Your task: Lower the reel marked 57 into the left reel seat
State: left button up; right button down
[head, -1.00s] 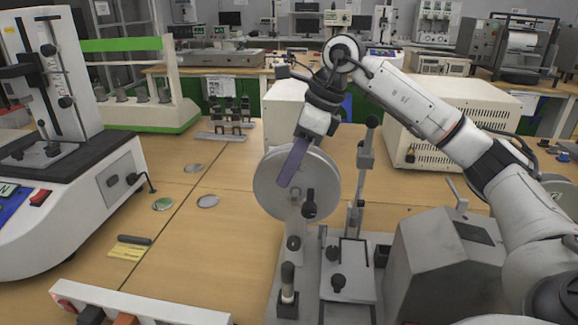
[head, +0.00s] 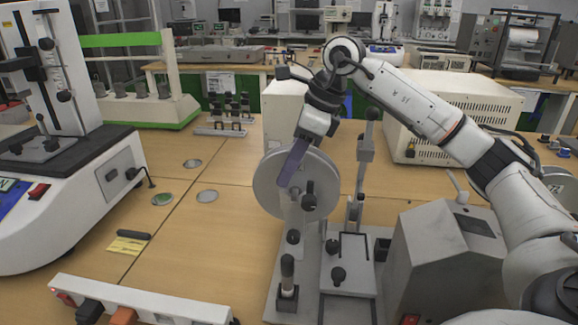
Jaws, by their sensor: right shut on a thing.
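A round grey reel (head: 325,185) is upright, face toward me, in the middle of the head view. My right gripper (head: 291,168), with a purple finger in view, comes down from above and is shut on it at its upper left. The number on this reel cannot be read. The grey test stand (head: 308,300), with posts and knobs, is in front of and below the reel and hides part of its face. I cannot tell which part is the left reel seat, or whether the reel touches the stand. My left gripper is not in view.
Another reel (head: 563,186) shows at the right edge, partly hidden by my right arm. A grey sloped box (head: 440,260) stands right of the test stand. A white power strip (head: 150,302) lies front left. The table left of the stand is mostly clear.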

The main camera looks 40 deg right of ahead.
jog(key=shift+f, duration=0.25)
